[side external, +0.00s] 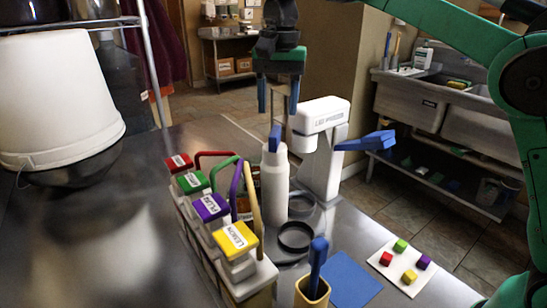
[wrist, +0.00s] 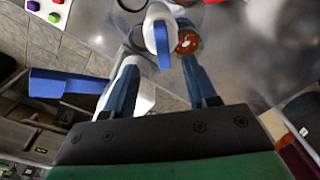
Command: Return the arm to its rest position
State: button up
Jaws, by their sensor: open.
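My gripper (side external: 278,98) hangs in the upper middle of the side view, its two blue fingers pointing down, apart and empty. A white bottle with a blue upright tip (side external: 275,170) stands upright on the metal counter below it. In the wrist view, my gripper (wrist: 160,62) has its fingers spread, and the bottle (wrist: 157,22) with its blue tip appears between and beyond them. I see a gap between the fingers and the bottle in the side view. My green arm crosses the right of the side view.
A white press (side external: 320,150) with a blue lever (side external: 365,142) stands right of the bottle. Labelled containers (side external: 225,240) with coloured lids line the left. A yellow cup (side external: 312,292), blue mat (side external: 350,280) and white board with cubes (side external: 385,272) are in front. A large white bucket (side external: 55,95) is far left.

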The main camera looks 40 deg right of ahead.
jog(key=s+d+f+n+t, duration=0.2)
jog(key=s+f+n+t, duration=0.1)
jog(key=s, duration=0.4)
jog(key=s+d+f+n+t, duration=0.2)
jog(key=s+f+n+t, duration=0.1)
jog(key=s+f+n, duration=0.2)
notch_tip(320, 180, down, 3)
jog(key=shift+s+d+f+t, duration=0.1)
jog(key=shift+s+d+t, duration=0.3)
jog(key=shift+s, duration=0.55)
